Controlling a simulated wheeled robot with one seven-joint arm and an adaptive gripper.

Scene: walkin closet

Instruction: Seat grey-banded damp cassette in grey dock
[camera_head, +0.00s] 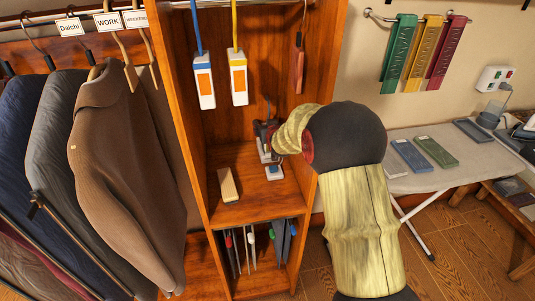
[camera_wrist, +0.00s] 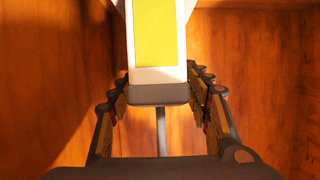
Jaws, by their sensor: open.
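In the wrist view a white cassette with a yellow panel (camera_wrist: 158,35) and a grey end cap (camera_wrist: 158,94) stands between my fingers, with a thin grey strip running on from the cap. My gripper (camera_wrist: 160,105) is open, with a finger on each side and gaps visible. In the head view my gripper (camera_head: 266,133) is inside the wooden cabinet, and it and my arm hide most of this cassette. A small white-and-blue piece (camera_head: 273,172) sits on the shelf just below; I cannot tell whether it is the grey dock or whether the cassette touches it.
Two white cassettes hang to the left, one on a blue strap (camera_head: 204,82), one on a yellow strap (camera_head: 238,80). A tan block (camera_head: 228,185) lies on the shelf (camera_head: 245,208). The cabinet's right wall (camera_head: 325,75) is close to my arm. An ironing board (camera_head: 455,178) stands at the right.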

